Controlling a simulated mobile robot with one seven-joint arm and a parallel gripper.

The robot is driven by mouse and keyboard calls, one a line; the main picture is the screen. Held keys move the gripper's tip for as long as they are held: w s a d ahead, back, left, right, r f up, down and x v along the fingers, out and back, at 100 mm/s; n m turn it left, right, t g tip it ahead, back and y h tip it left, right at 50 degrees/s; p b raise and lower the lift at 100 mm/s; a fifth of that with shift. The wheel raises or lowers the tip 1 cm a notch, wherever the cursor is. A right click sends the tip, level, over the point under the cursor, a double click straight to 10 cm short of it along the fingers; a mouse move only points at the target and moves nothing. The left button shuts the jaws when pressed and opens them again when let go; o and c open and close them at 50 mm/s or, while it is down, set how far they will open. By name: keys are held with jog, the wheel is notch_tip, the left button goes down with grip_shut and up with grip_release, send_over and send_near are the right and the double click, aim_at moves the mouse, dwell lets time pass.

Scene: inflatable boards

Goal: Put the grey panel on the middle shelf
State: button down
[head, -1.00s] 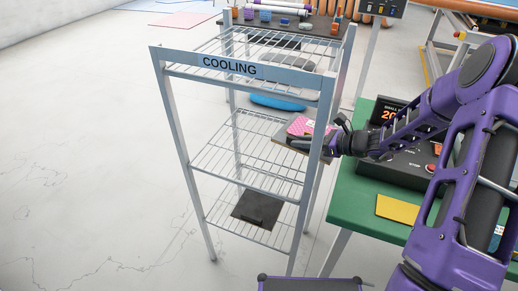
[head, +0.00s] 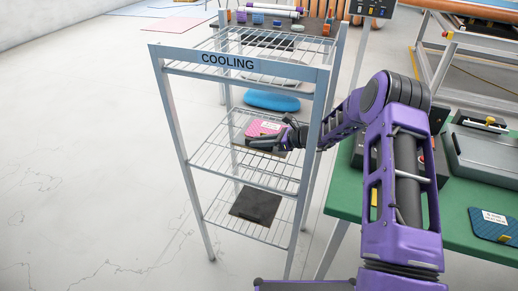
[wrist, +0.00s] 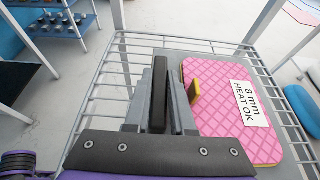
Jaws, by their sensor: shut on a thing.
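My gripper (head: 285,140) is inside the rack marked COOLING (head: 228,62), over the middle shelf (head: 215,165). It is shut on the grey panel (wrist: 175,58), whose grey edge shows beyond and beside the fingers in the wrist view. A pink quilted patch (wrist: 235,105) labelled "8 mm HEAT OK" lies on the panel; it also shows in the head view (head: 264,128). The panel looks about level. I cannot tell whether its underside touches the shelf wires. My gripper hides its near part.
A dark square panel (head: 256,204) lies on the bottom shelf. The rack's right front post (head: 312,150) stands close to my arm. A green table (head: 345,190) with equipment is to the right. A blue oval (head: 271,101) shows behind the rack.

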aim_at(259, 149)
jog(key=shift+f, duration=1.6)
jog(key=shift+f, duration=0.1)
jog(key=c, duration=1.2)
grip_release()
jog(key=shift+f, duration=0.1)
jog(key=o, duration=0.4)
jog(key=shift+o, duration=0.2)
jog(key=shift+r, duration=0.2)
jog(key=v, duration=1.2)
jog(key=shift+f, duration=0.1)
